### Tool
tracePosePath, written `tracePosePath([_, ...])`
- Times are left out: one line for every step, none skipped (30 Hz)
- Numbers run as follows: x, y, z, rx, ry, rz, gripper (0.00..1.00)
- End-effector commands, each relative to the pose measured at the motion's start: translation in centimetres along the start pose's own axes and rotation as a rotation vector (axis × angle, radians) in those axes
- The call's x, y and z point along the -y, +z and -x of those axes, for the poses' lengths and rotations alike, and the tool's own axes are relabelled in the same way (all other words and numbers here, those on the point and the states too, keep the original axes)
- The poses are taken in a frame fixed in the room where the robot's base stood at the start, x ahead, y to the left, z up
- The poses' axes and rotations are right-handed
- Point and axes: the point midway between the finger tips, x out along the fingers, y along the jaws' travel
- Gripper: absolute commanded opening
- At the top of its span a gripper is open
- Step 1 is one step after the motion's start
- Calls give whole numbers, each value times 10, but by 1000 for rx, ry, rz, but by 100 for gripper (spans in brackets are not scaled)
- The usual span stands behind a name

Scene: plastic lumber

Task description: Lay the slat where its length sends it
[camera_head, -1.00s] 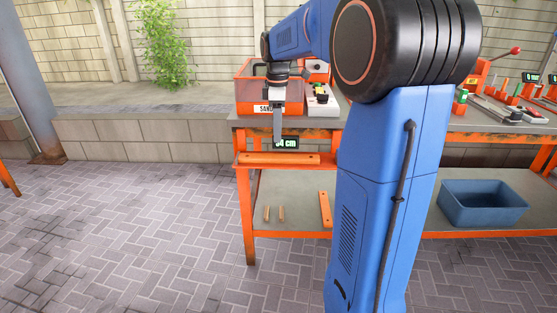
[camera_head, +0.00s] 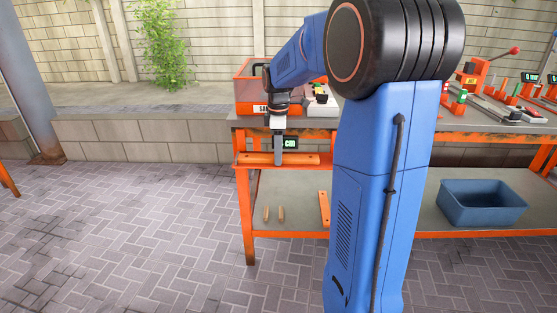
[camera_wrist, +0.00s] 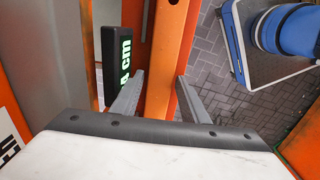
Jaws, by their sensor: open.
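A long orange bar (camera_head: 305,160), which looks like the slat, lies along the front edge of the workbench. My gripper (camera_head: 278,162) is lowered to it, pointing down. In the wrist view the orange bar (camera_wrist: 168,50) runs between the two grey fingers of my gripper (camera_wrist: 158,95). The fingers stand open, one on each side of it; I cannot tell whether either touches it. A black length display (camera_head: 290,143) is just behind the bar, partly covered by my gripper. In the wrist view the display (camera_wrist: 115,65) shows green "cm" after a partly cut-off digit.
An orange crate with a "SAND" label (camera_head: 250,92) and a control box (camera_head: 320,103) stand on the bench (camera_head: 240,122).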

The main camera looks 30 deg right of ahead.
Motion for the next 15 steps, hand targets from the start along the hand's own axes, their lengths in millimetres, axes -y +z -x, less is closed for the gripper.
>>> tracePosePath([0,0,0,0,0,0,41])
tracePosePath([0,0,0,0,0,0,41])
tracePosePath([0,0,0,0,0,0,36])
tracePosePath([0,0,0,0,0,0,29])
tracePosePath([0,0,0,0,0,0,22])
tracePosePath([0,0,0,0,0,0,12])
tracePosePath([0,0,0,0,0,0,5])
tracePosePath([0,0,0,0,0,0,3])
tracePosePath([0,0,1,0,0,0,3])
tracePosePath([0,0,1,0,0,0,3])
tracePosePath([0,0,1,0,0,0,3])
tracePosePath([0,0,1,0,0,0,3])
tracePosePath([0,0,1,0,0,0,3])
tracePosePath([0,0,1,0,0,0,3])
tracePosePath([0,0,2,0,0,0,3])
